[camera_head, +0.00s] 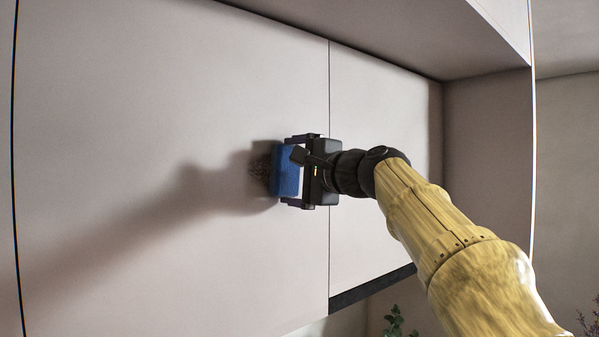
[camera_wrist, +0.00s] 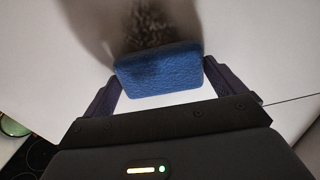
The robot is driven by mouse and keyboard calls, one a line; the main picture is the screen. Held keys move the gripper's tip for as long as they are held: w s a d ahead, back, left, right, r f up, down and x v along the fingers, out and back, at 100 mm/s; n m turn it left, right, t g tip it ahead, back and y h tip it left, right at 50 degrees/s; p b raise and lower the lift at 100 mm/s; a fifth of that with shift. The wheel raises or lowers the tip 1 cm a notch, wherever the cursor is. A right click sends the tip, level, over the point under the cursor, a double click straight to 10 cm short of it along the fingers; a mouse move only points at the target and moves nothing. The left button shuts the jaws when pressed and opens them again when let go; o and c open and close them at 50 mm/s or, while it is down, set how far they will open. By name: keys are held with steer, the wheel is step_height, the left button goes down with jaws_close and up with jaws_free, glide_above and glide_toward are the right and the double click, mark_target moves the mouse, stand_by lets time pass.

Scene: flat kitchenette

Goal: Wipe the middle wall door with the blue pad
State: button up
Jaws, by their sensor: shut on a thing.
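My gripper (camera_head: 292,172) is shut on the blue pad (camera_head: 286,170) and holds it at the middle wall door (camera_head: 150,110), near that door's right edge. In the wrist view the blue pad (camera_wrist: 160,70) sits between the two fingers, with a dark smudge on its surface. A dark speckled stain (camera_wrist: 148,28) on the door shows just beyond the pad's edge. In the head view the stain (camera_head: 261,168) lies at the pad's left side, partly in the shadow of my arm. I cannot tell whether the pad touches the door.
A narrower door (camera_head: 375,150) is to the right, past a thin vertical seam. A cabinet overhang (camera_head: 400,35) runs above, and a side panel (camera_head: 487,150) stands at the right. Green leaves (camera_head: 394,322) show below. A dark hob (camera_wrist: 32,158) shows low in the wrist view.

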steer(key=shift+a, duration=0.2)
steer(key=shift+s+a, duration=0.55)
steer(key=shift+a, duration=0.2)
steer(key=shift+s+a, duration=0.55)
steer(key=shift+a, duration=0.2)
steer(key=shift+s+a, duration=0.55)
steer(key=shift+a, duration=0.25)
steer(key=shift+s+a, duration=0.5)
steer(key=shift+a, duration=0.25)
step_height(320, 180, up, 3)
steer(key=shift+f+p, duration=0.2)
steer(key=shift+p, duration=0.95)
steer(key=shift+f, duration=0.1)
